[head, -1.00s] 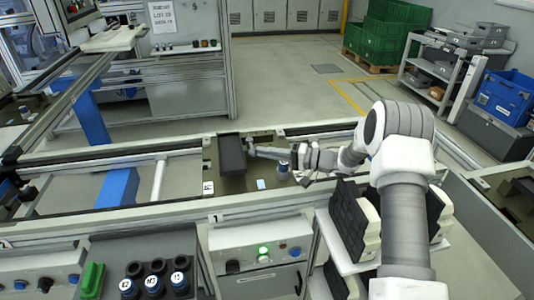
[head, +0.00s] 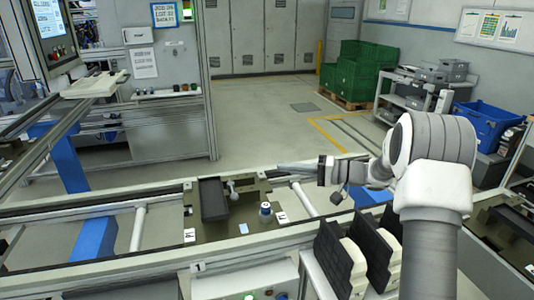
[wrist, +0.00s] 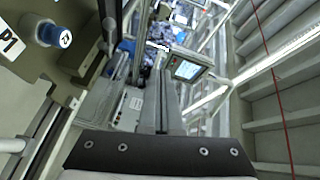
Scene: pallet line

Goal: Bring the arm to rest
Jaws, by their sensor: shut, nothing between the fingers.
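My gripper (head: 283,165) is at the end of my arm in the head view, pointing left above the conveyor. Its fingers are together with nothing between them; they also show in the wrist view (wrist: 166,108). Below and left of it, a dark pallet plate (head: 240,229) lies on the line. The plate carries a black bin (head: 213,201), a small light-coloured part (head: 232,190) and a cylinder with a blue and white top (head: 266,211). That cylinder also shows in the wrist view (wrist: 52,35), apart from the fingers.
Black and white racked parts (head: 340,253) stand below my arm at the right. A screen (head: 52,28) and metal station are at the upper left. Green crates (head: 355,70), a shelf cart (head: 405,95) and a blue bin (head: 487,122) stand at the back right. The floor between is clear.

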